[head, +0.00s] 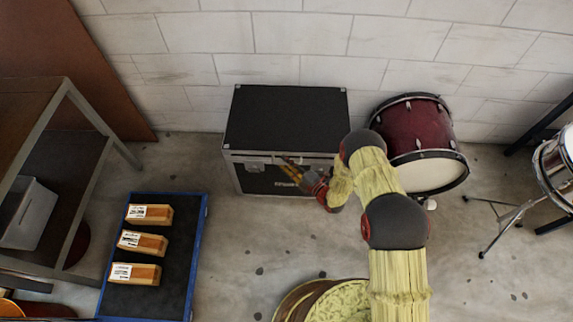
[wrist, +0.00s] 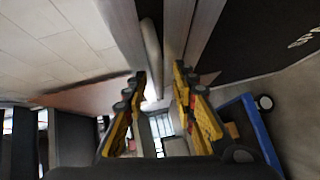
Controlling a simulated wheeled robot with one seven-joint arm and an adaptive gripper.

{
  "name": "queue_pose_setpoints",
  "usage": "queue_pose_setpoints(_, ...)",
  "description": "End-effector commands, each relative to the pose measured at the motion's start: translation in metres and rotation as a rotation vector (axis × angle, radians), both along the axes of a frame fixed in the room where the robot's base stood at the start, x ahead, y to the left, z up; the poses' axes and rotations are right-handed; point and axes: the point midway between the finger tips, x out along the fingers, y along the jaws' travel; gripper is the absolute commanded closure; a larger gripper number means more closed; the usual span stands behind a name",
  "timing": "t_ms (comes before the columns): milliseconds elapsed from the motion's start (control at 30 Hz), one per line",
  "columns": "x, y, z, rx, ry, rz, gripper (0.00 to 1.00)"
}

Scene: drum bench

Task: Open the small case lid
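The small case (head: 285,118) is black with silvery metal edges and stands on the floor against the wall. Its lid looks closed in the head view. A pale rounded bar (wrist: 151,55) and metal trim of the case (wrist: 178,35) lie just beyond the fingertips. I cannot tell whether the fingers touch the case.
A red drum (head: 413,130) stands just right of the case. A blue-rimmed tray (head: 200,240) with three wooden blocks lies at the left, beside a metal-framed shelf (head: 70,90). Bare floor lies between tray and arm.

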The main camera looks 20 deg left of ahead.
Motion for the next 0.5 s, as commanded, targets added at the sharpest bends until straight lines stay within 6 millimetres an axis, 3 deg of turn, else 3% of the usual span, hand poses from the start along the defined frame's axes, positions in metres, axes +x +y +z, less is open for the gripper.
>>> queue_pose_setpoints(267,0.001,0.0015,0.0003,0.0,0.0,0.0,0.73)
queue_pose_setpoints(500,0.001,0.0013,0.0003,0.0,0.0,0.0,0.86)
